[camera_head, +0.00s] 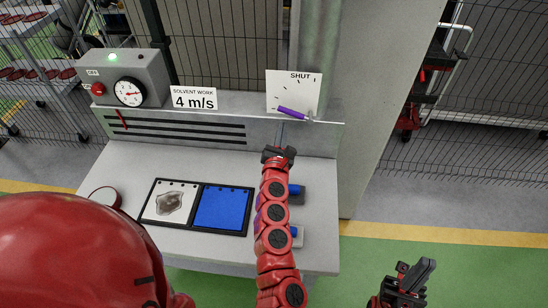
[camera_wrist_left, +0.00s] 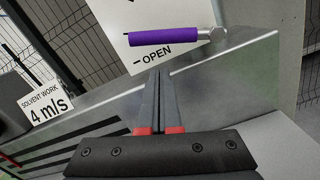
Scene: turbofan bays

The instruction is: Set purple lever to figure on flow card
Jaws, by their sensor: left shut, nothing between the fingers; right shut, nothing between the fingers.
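The purple lever (camera_head: 292,112) is on a white plate (camera_head: 285,88) marked SHUT at the top, with tick marks. It slants slightly up to the left from a metal pivot at its right end. The left wrist view shows the lever (camera_wrist_left: 163,37) nearly level, just above the word OPEN. The flow card (camera_head: 193,98) reads SOLVENT WORK 4 m/s. A round dial (camera_head: 129,92) has a red needle pointing right; its figures are too small to read. My left gripper (camera_head: 280,137) is shut and empty, its tips (camera_wrist_left: 158,72) just below the lever. My right gripper (camera_head: 413,276) is shut and empty, away at lower right.
The dial's grey box (camera_head: 153,68) carries a lit green lamp and a red button. A black-framed tray (camera_head: 248,210) with a stained pad and a blue pad lies on the bench. Blue-topped items sit right of my left arm. A pillar (camera_head: 372,120) stands right of the bench.

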